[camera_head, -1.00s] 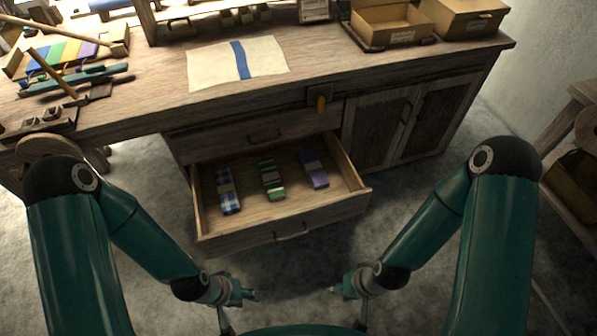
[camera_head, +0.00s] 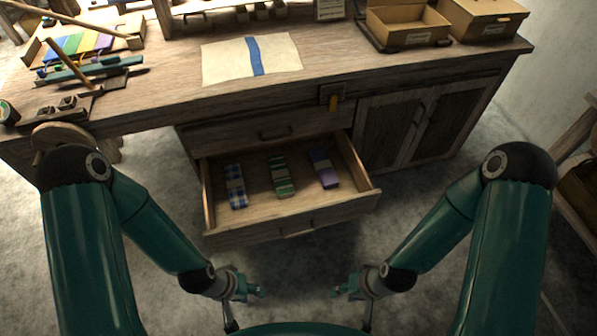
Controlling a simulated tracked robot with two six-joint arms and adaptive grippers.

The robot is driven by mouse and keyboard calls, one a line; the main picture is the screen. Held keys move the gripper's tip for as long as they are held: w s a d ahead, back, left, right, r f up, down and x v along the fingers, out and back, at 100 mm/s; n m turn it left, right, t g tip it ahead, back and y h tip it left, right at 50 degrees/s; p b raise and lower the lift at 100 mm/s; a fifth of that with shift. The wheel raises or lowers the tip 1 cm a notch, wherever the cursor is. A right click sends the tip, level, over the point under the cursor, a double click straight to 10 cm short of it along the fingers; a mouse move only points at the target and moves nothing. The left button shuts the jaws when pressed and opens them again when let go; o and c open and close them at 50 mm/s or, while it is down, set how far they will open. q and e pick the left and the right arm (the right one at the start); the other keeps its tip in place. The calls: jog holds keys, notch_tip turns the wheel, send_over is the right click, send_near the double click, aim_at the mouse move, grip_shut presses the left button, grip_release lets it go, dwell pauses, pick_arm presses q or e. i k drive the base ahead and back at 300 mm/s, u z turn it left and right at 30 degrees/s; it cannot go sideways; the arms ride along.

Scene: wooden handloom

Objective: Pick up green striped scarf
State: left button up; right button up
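The green striped scarf (camera_head: 281,177) lies folded in the middle of the open lower drawer (camera_head: 290,219), with a pale band around it. A blue and white checked scarf (camera_head: 236,187) lies to its left and a purple scarf (camera_head: 323,168) to its right, apart from it. My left gripper (camera_head: 257,291) and my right gripper (camera_head: 338,292) are in front of the drawer, on the near side and apart from the scarves. Both are small in the picture, and I cannot tell how far their fingers are open. I see nothing held in them.
The wooden bench (camera_head: 340,80) stands above the drawer. The closed upper drawer (camera_head: 262,133) sits above the open one. Floor shows between my arms.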

aim_at(280, 174)
jog(key=k, duration=0.5)
jog(key=z, duration=1.25)
jog(key=i, duration=0.1)
jog(key=u, duration=3.3)
jog(key=i, duration=1)
jog(key=z, duration=1.85)
jog(key=i, duration=0.55)
jog(key=u, duration=0.1)
